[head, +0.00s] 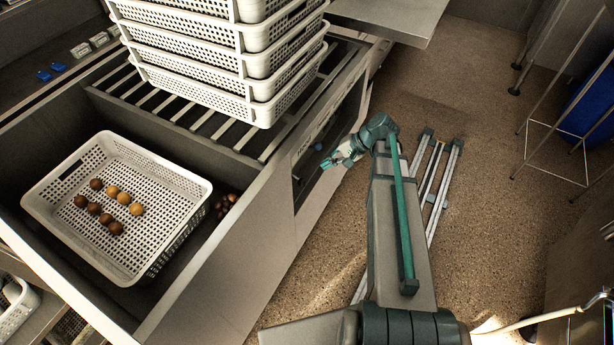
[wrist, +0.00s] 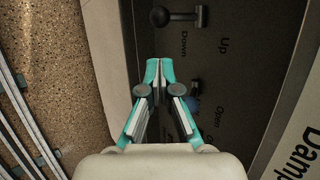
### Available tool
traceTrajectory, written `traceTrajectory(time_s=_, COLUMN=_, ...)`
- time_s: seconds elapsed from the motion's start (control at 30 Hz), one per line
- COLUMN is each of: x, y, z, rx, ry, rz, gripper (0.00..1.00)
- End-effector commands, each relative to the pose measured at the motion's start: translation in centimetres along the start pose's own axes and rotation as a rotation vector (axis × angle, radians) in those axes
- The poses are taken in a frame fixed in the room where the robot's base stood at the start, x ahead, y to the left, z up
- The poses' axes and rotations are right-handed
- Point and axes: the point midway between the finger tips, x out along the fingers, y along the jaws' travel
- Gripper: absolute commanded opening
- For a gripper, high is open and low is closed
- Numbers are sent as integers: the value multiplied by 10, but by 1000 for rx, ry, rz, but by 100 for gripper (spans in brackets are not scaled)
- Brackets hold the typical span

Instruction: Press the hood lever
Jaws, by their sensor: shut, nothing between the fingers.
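In the wrist view a dark lever with a round knob (wrist: 162,17) sticks out sideways from a dark recessed panel (wrist: 222,75), near the printed words "Up" and "Down". A second, smaller dark lever or knob (wrist: 196,88) is on the panel, partly hidden behind my right finger. I cannot read which one is the hood lever. My gripper (wrist: 159,64) is shut and empty, with its teal fingertips together a little below the first knob in the picture. In the head view my gripper (head: 330,161) is in front of the recess in the cabinet's side; the levers are not clear there.
A white perforated basket (head: 62,208) with several round brown items sits in the bin at left. Stacked white baskets (head: 255,108) stand on slatted rails. A side panel (wrist: 294,135) reads "Damp", cut off. The speckled floor (head: 470,190) is open at right, beside my rail.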

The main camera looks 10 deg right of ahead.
Motion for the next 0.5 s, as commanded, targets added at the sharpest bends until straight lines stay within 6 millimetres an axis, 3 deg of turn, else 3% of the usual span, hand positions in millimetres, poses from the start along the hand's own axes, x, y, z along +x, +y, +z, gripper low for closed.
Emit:
traceTrajectory(time_s=0.23, x=12, y=0, z=0, rx=-1, ry=-2, rz=2, gripper=0)
traceTrajectory(time_s=0.5, x=53, y=0, z=0, rx=-1, ry=-3, rz=3, gripper=0)
